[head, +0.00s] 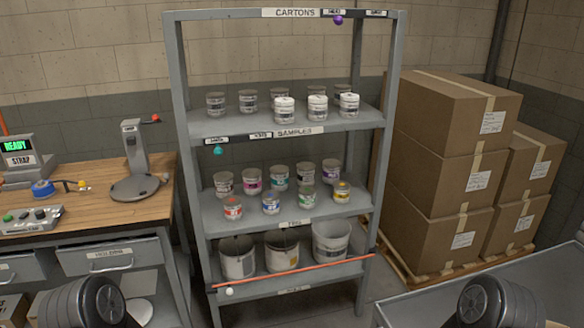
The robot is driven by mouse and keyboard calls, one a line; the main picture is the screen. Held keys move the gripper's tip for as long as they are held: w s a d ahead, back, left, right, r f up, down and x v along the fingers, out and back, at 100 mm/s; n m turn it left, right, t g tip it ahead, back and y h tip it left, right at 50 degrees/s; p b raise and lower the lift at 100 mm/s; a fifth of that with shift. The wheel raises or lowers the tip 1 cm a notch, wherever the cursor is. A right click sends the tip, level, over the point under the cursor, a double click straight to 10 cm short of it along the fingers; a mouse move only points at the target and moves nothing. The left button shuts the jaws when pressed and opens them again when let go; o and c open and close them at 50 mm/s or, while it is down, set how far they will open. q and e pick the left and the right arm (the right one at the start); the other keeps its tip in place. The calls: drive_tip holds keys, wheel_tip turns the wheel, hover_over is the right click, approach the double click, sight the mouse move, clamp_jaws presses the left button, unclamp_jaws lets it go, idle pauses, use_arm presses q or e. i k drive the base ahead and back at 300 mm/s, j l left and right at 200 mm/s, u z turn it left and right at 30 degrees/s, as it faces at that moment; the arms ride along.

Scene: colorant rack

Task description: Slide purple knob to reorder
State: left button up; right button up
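The purple knob (338,20) hangs on the front edge of the rack's top shelf, right of centre. It sits just below a small label strip (334,12); the text is too small to read surely, so I cannot tell which position it marks. A second small label (376,13) is at the right end of the same edge. The grey metal rack (178,100) stands upright against the wall. Only dark, rounded parts of my two arms show at the bottom left and bottom right. No gripper fingers are visible, and nothing touches the knob.
A teal knob (217,151) is on the middle shelf edge and a white knob (229,292) on the lowest. Several cans and an orange bar (295,272) occupy the rack. A wooden workbench (100,205) is left; stacked cartons (440,150) and a grey surface (470,285) are right.

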sight(338, 20)
drive_tip(key=i+j, duration=0.95)
drive_tip(key=j, duration=0.25)
drive_tip(key=i+j, duration=0.5)
drive_tip(key=j+z, duration=0.05)
drive_tip(key=j, duration=0.05)
